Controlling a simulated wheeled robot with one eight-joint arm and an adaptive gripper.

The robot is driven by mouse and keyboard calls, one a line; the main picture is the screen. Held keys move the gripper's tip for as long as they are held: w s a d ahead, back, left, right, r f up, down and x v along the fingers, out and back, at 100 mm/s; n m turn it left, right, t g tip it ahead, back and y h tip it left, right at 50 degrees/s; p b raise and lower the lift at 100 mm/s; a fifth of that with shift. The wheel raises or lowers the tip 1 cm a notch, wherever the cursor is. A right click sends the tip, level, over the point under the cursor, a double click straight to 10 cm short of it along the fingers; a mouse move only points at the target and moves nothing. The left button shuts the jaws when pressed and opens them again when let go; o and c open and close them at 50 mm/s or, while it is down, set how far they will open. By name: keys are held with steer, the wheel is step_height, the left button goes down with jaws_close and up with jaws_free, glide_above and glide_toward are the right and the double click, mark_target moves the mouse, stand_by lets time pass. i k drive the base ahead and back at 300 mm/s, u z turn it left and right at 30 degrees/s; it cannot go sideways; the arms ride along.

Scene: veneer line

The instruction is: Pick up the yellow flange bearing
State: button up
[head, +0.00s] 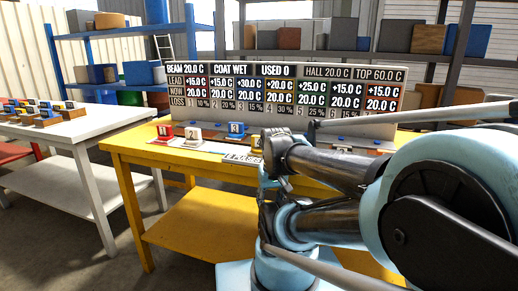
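A small yellow piece (256,143) shows on the yellow table, at the left edge of my arm's wrist. It looks like the yellow flange bearing, but my arm hides most of it and its shape is unclear. My gripper (268,184) seems to be at the end of my folded arm, in front of the table edge and below the yellow piece. It is small and dark against my arm links. I cannot tell whether its fingers are open or shut. I see nothing clearly held in it.
On the yellow table (133,146) stand a red piece (165,131), a white piece (193,137) and a blue piece (236,130). A display board (285,98) stands behind them. A white table (80,130) with several small parts is at left. Floor shows between the tables.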

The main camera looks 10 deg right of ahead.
mark_target(256, 151)
steer(key=u, duration=0.65)
steer(key=k, duration=0.9)
steer(key=z, duration=0.45)
